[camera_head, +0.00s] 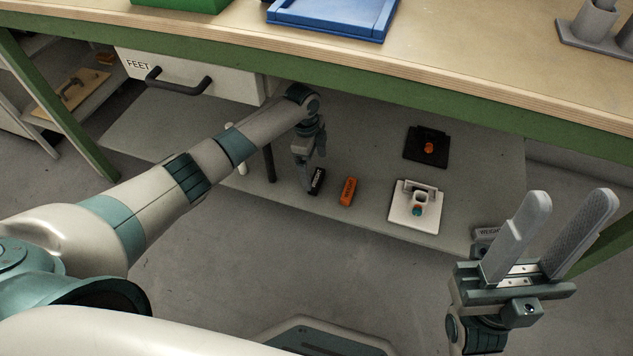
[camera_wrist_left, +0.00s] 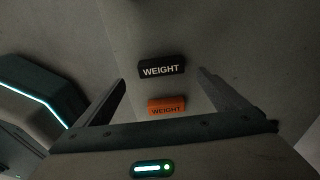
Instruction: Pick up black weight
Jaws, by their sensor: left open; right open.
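The black weight (camera_head: 317,181) lies on the grey lower shelf under the workbench, left of the orange weight (camera_head: 347,191). My left gripper (camera_head: 311,172) reaches under the bench and is open and empty, pointing down close to the black weight. In the left wrist view the black weight (camera_wrist_left: 162,68) lies beyond the fingertips, and the orange weight (camera_wrist_left: 166,106) shows between the fingers of the left gripper (camera_wrist_left: 160,84). I cannot tell the exact height of the fingers above the shelf. My right gripper (camera_head: 570,200) is open and empty at the right, its fingers pointing up.
A white fixture (camera_head: 416,206) and a black plate with an orange part (camera_head: 427,146) stand on the shelf (camera_head: 375,130) to the right. The green bench edge (camera_head: 400,92) and a drawer labelled FEET (camera_head: 200,78) hang above. A blue tray (camera_head: 330,24) is on the bench top.

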